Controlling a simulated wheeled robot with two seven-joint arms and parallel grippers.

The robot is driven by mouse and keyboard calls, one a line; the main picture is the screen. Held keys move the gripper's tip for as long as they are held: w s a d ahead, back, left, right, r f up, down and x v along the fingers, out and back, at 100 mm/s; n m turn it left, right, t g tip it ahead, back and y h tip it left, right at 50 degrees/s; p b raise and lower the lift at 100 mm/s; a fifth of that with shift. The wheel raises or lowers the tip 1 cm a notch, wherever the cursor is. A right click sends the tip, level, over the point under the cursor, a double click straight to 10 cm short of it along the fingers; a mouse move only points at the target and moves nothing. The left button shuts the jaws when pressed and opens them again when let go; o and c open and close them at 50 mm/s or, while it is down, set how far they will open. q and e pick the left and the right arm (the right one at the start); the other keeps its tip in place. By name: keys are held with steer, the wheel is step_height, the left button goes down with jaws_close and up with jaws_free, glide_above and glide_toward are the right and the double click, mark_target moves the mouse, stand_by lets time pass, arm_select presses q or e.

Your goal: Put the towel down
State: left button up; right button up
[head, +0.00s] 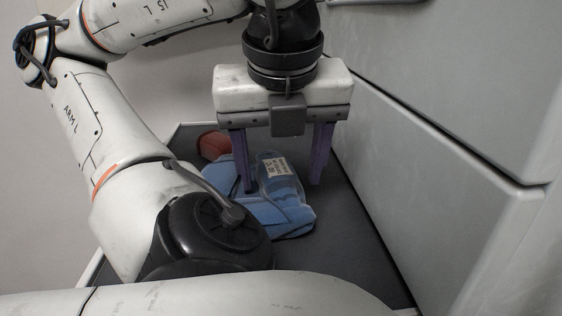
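The blue towel (287,213), with a pale printed label on top, lies folded or bunched on a dark grey surface (345,235). My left gripper (282,187) points down over it with its two purple fingers spread wide apart. The left finger overlaps the towel in the picture, and the right finger is just past the towel's right side. I cannot tell whether the fingers touch it. Part of the towel's left side is hidden behind my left arm. My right gripper is not in view.
A reddish-brown round object (213,146) sits behind the towel at the left. A tall light grey panel front (440,130) stands along the right side, close to the gripper. A bare strip of dark surface lies between the towel and this panel.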

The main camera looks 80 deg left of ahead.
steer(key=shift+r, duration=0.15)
arm_select(q)
steer(key=shift+r+p, duration=0.3)
steer(key=shift+p, duration=0.05)
steer(key=p+v, duration=0.3)
steer(key=v, duration=0.8)
steer(key=shift+d+r, duration=0.15)
steer(key=shift+r, duration=0.15)
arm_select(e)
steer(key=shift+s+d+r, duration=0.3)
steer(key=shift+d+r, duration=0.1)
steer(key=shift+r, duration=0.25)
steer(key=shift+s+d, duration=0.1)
